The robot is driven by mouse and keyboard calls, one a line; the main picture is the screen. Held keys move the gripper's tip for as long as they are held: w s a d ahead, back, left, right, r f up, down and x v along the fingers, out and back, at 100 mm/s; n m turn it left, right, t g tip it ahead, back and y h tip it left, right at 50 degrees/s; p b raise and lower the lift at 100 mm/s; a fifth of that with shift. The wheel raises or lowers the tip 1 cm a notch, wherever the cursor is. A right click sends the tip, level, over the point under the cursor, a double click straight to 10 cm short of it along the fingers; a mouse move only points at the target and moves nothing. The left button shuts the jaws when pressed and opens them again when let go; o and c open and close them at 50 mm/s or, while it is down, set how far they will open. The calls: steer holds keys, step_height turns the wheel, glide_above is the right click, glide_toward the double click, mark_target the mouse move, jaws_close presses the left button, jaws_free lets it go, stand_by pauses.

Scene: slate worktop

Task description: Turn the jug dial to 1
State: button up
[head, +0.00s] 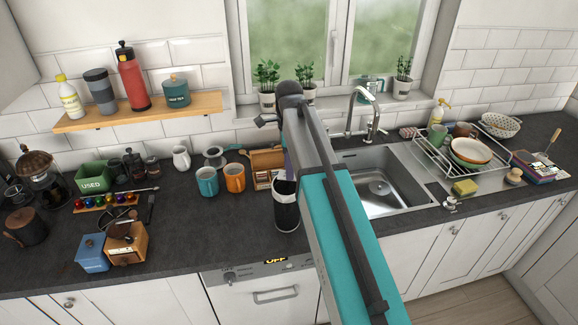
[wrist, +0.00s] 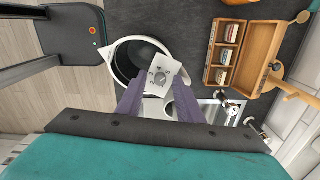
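The jug (head: 287,216) is dark with a pale rim and stands at the worktop's front edge, partly behind my arm. In the wrist view the jug (wrist: 124,62) shows from above as a white ring around a dark inside. A pale panel with a small round dial (wrist: 158,77) and printed marks sits at its side. The marks are too small to read. My gripper (wrist: 158,86) has two purple fingers spread apart, with the dial showing between their tips. I cannot tell whether they touch it. In the head view my arm mostly hides the gripper.
A wooden compartment box (head: 266,167) stands behind the jug, with orange (head: 235,178) and teal (head: 207,181) mugs to its left. The sink (head: 375,190) is to the right. A dishwasher panel reading OFF (head: 275,260) is below the front edge.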

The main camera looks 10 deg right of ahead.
jaws_close()
